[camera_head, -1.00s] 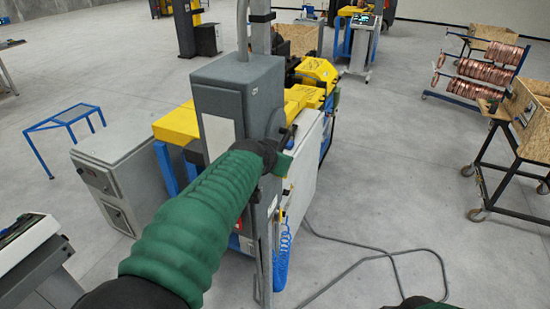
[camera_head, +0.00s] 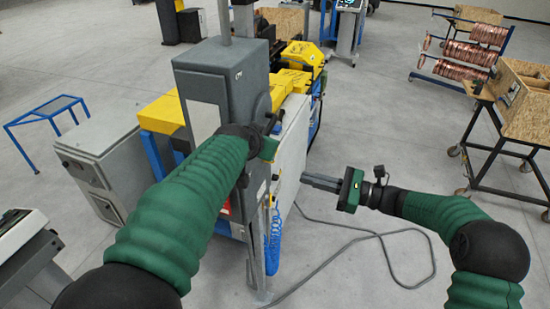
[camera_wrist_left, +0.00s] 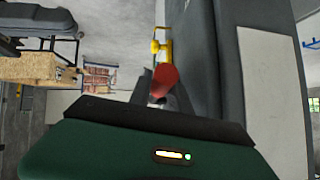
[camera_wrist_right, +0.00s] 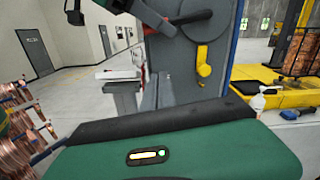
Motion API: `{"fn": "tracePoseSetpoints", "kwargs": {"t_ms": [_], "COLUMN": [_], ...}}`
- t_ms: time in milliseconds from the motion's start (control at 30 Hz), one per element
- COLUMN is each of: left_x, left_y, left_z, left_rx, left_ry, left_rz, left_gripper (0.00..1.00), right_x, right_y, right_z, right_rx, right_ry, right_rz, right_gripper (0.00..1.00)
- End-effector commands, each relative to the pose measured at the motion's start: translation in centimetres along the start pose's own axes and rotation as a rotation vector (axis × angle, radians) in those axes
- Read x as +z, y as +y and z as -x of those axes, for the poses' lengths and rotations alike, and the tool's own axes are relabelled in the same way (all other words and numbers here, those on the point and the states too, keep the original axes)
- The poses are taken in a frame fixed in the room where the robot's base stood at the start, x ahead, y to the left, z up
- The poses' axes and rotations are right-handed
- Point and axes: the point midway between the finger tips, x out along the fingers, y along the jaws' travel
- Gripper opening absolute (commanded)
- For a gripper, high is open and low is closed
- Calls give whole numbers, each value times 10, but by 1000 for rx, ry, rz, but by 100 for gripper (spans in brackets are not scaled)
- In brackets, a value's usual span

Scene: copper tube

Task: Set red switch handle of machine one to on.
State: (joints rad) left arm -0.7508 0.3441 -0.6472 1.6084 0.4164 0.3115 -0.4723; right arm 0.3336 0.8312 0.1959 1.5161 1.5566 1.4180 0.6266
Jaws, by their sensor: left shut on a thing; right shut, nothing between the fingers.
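The machine's tall grey switch box (camera_head: 250,75) stands ahead of me in the head view. My left gripper (camera_head: 273,124) is at the box's right side. In the left wrist view the red switch handle (camera_wrist_left: 164,77) sits between its fingers, which are shut on it; the fingers hide part of it. My right gripper (camera_head: 304,181) is shut and empty, held out to the right of the machine, with its fingers pointing left. The handle is hidden in the head view. I cannot tell whether it is at on or off.
A yellow lever (camera_wrist_right: 204,62) hangs below a round disc on the box. A grey cabinet (camera_head: 105,165) stands left of the machine. Cables (camera_head: 385,235) lie on the floor at right. A wooden cart (camera_head: 515,90) and a copper coil rack (camera_head: 465,60) stand further right.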

Motion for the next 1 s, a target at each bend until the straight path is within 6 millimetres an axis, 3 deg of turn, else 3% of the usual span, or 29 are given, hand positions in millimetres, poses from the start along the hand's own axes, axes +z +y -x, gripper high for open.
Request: {"fn": "tracePoseSetpoints", "kwargs": {"t_ms": [167, 567, 733, 1000], "left_x": [-5, -5, -5, -5], "left_y": [0, 0, -1, -1], "left_z": [2, 2, 2, 2], "left_rx": [-2, -2, -2, -3], "left_ry": [13, 13, 13, 12], "left_rz": [1, 1, 1, 1], "left_gripper": [0, 0, 0, 0], "right_x": [5, 6, 35, 46], "right_y": [-4, -3, -4, -5], "right_z": [-16, -102, -106, -108], "right_rx": [-8, -5, -8, -9], "right_ry": [-25, -22, -21, -20], "right_rz": [-7, -5, -1, -4], "right_gripper": [0, 0, 0, 0]}}
